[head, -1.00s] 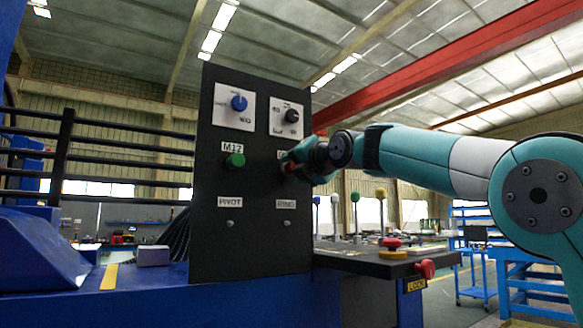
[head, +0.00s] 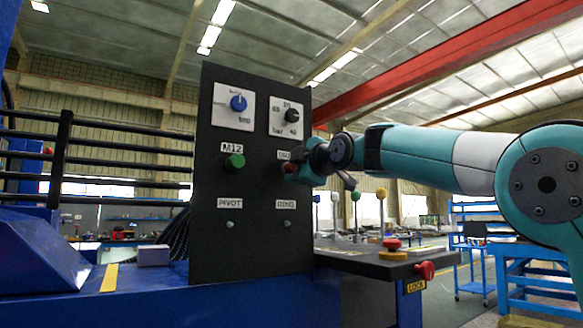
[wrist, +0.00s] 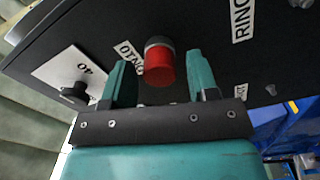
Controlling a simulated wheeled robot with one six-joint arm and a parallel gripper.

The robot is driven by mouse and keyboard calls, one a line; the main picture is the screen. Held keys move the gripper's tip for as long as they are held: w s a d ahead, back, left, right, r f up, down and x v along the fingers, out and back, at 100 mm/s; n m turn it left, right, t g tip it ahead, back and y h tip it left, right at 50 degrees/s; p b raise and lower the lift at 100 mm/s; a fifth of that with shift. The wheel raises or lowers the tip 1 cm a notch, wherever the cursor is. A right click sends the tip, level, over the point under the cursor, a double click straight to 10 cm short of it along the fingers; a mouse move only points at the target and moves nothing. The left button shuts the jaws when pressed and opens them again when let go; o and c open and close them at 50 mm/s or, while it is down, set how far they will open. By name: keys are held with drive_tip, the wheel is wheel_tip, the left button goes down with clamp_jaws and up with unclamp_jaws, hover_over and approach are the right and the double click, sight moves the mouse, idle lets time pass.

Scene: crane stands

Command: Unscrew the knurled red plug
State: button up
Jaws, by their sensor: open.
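The knurled red plug (wrist: 159,64) sticks out of the dark upright panel (head: 255,245), with a grey collar at its base. In the wrist view it lies between the two teal fingers of my gripper (wrist: 158,80). The fingers are spread, with a gap on each side of the plug. In the head view my gripper (head: 296,165) reaches the panel from the right and hides most of the plug; a bit of red (head: 288,168) shows there. A label beside the plug is partly covered.
A green M12 plug (head: 235,161), a blue knob (head: 238,103) and a black knob (head: 291,115) sit on the same panel. To the right is a bench with levers and a red LOCK knob (head: 425,270). Black rails (head: 110,150) stand left.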

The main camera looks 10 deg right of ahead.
drive_tip(key=m+p, duration=0.1)
drive_tip(key=m, duration=0.7)
drive_tip(key=shift+m, duration=0.4)
clamp_jaws()
drive_tip(key=n+b, duration=0.1)
drive_tip(key=n, duration=0.4)
